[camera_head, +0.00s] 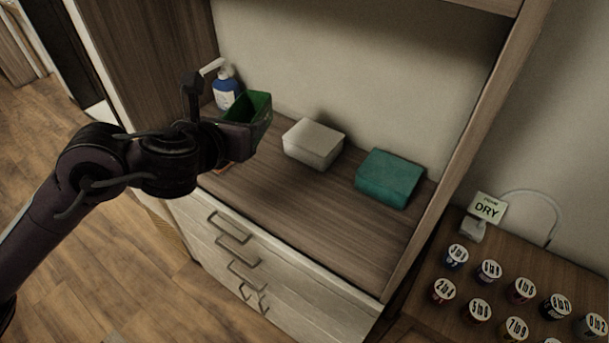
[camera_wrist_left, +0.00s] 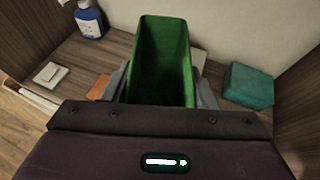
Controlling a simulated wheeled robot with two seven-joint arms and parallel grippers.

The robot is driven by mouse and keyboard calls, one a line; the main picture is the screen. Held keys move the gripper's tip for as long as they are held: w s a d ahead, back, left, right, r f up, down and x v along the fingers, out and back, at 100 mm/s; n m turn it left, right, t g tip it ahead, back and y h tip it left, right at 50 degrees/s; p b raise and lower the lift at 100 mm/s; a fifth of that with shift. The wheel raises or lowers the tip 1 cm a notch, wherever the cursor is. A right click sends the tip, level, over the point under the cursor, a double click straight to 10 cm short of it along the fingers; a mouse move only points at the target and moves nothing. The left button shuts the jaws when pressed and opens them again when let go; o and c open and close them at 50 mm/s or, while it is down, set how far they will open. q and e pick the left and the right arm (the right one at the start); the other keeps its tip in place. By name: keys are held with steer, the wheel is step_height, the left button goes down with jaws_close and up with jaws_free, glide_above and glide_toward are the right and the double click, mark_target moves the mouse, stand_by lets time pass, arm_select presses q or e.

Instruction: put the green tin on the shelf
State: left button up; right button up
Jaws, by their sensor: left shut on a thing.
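The green tin (camera_head: 259,112) is an open-topped green box at the left part of the wooden shelf surface (camera_head: 285,205). My left gripper (camera_head: 245,135) is shut on it. In the left wrist view the green tin (camera_wrist_left: 165,60) stands between the two fingers of my left gripper (camera_wrist_left: 160,88), its open top and empty inside facing the camera. The gripper body hides the tin's lower part, so I cannot tell whether it touches the surface. My right gripper is not in view.
A blue-and-white pump bottle (camera_head: 226,88) stands behind the tin. A white box (camera_head: 314,143) and a teal box (camera_head: 389,178) sit to the right. The surface in front of them is clear.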

arm_select(q)
steer(key=d+f+m+g+h+b, duration=0.2)
steer(key=d+m+h, duration=0.2)
steer(key=d, duration=0.6)
steer(key=f+b, duration=0.1)
steer(key=f, duration=0.8)
steer(key=s+f+b, duration=0.1)
steer(key=f, duration=0.4)
steer(key=shift+b, duration=0.3)
step_height(320, 180, down, 5)
steer(key=shift+f, duration=0.2)
steer(key=o, duration=1)
